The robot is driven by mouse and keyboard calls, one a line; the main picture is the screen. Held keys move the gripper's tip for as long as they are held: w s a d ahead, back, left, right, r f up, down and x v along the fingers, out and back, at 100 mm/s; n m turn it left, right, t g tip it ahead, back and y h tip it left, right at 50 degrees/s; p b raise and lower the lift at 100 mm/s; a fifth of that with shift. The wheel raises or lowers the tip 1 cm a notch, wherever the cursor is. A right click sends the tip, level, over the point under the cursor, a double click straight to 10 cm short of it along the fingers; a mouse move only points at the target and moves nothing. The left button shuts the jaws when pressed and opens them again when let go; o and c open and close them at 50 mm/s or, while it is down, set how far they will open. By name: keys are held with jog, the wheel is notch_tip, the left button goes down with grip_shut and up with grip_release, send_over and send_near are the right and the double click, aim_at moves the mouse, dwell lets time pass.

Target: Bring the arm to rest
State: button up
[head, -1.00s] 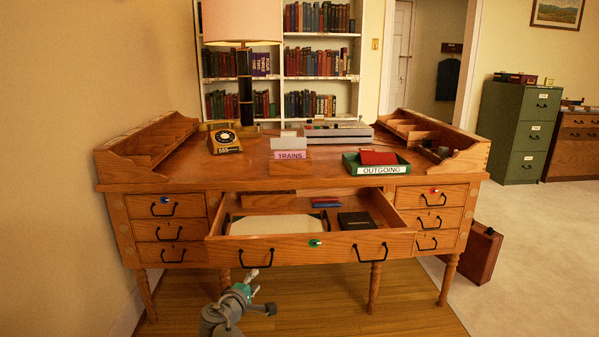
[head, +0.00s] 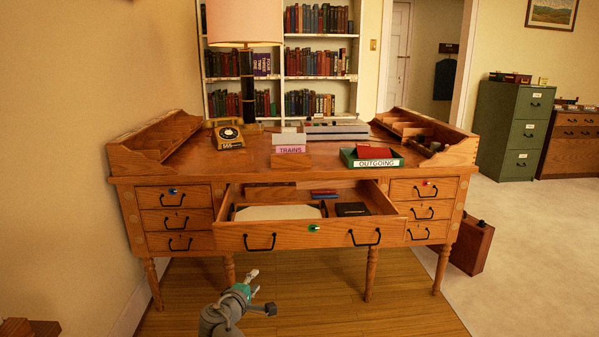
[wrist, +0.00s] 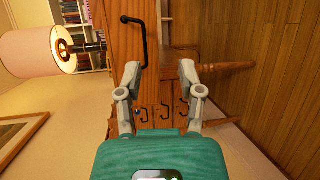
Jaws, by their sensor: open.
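My gripper (head: 262,288) is low in front of the desk in the head view, below the open middle drawer and over the wood floor. In the wrist view my gripper (wrist: 160,72) has its two grey fingers spread apart with nothing between them. Beyond them are the desk's front, black drawer handles and a turned leg. In the head view the wooden desk (head: 240,180) stands clear of my gripper, with a gap between them. The middle drawer (head: 285,238) is pulled out and holds a pale sheet (head: 278,212), a dark flat item (head: 352,209) and a blue and red item (head: 324,193).
The green OUTGOING tray (head: 400,160) with a red item, a telephone (head: 229,137) and a lamp (head: 245,75) stand on the desk. A brown case (head: 472,245) is on the floor at right. The wood floor (head: 330,300) before the desk is clear.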

jog(key=s+d+f+m+g+h+p, duration=0.1)
jog(key=d+f+m+g, duration=0.25)
jog(key=d, duration=0.55)
jog(key=s+d+f+m+g+h+p, duration=0.1)
jog(key=s+d+f+m+g, duration=0.2)
jog(key=d, duration=0.6)
jog(key=s+d+f+m+g+y+p, duration=0.2)
jog(key=s+d+f+m+g+y, duration=0.2)
jog(key=s+d+m+g+y, duration=0.5)
notch_tip(320, 180, up, 38)
jog(key=s+d+h+p, duration=0.1)
jog(key=d+h+p, duration=0.1)
jog(key=p, duration=3.6)
jog(key=shift+d+f, duration=0.15)
jog(key=shift+d, duration=0.05)
